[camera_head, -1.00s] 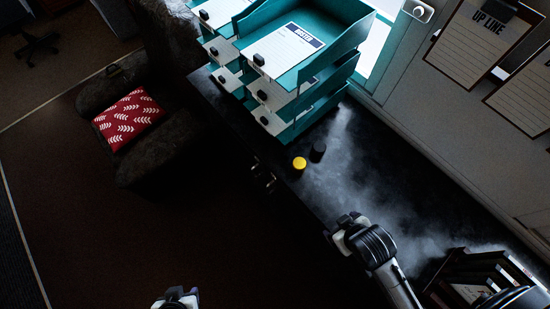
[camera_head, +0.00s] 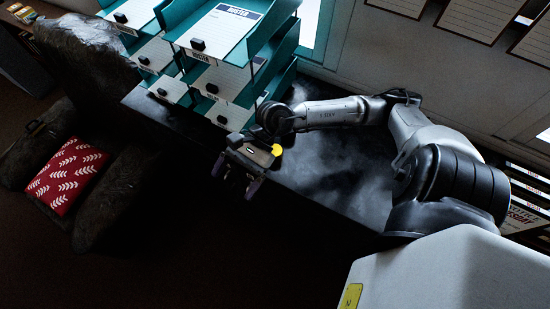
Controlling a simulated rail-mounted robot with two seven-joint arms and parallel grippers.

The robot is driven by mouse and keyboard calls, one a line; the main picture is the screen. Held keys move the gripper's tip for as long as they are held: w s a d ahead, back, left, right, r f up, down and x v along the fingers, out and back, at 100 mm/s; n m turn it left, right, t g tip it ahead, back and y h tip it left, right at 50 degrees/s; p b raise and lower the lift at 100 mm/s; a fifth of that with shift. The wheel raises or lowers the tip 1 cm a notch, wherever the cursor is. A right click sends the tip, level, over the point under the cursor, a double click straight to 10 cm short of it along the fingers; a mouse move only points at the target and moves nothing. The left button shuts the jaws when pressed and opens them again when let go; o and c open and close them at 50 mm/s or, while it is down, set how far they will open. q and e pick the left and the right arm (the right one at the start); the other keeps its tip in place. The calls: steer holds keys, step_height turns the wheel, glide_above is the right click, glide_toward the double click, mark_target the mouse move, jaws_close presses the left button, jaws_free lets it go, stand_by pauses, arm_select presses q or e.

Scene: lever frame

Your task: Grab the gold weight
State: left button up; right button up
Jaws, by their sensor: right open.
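The gold weight (camera_head: 277,150) stands on the dark desk top near its front edge, below the teal trays. Only part of its yellow top shows; my right gripper's body covers the rest. My right gripper (camera_head: 235,179) is to the left of the weight in the picture, with its fingers spread and pointing down and left, past the desk's front edge. The gripper looks empty. I cannot tell whether its body touches the weight. My left gripper is out of view.
Stacked teal letter trays (camera_head: 286,52) stand on the desk (camera_head: 335,170) behind the gripper. A dark armchair with a red cushion (camera_head: 68,176) is at the left. Books (camera_head: 525,205) stand at the right. Clipboards hang on the wall. The desk's middle looks clear.

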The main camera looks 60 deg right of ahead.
steer(key=d+f+n+g+h+b, duration=0.1)
steer(key=d+f+n+g+h, duration=0.15)
steer(key=d+f+h, duration=0.45)
steer(key=n+h+b, duration=0.2)
steer(key=n+h, duration=0.1)
steer(key=h, duration=0.2)
glide_toward(275, 150)
step_height(275, 150, down, 6)
steer(key=shift+w+a+p, duration=0.1)
steer(key=shift+w+p, duration=0.1)
steer(key=shift+p, duration=0.5)
steer(key=shift+f, duration=0.8)
step_height(275, 150, down, 4)
steer(key=shift+s+a+f+p, duration=0.15)
steer(key=shift+p, duration=0.8)
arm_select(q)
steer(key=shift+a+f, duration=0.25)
arm_select(e)
steer(key=shift+f+h, duration=0.3)
steer(key=shift+f, duration=0.15)
steer(key=shift+c, duration=0.3)
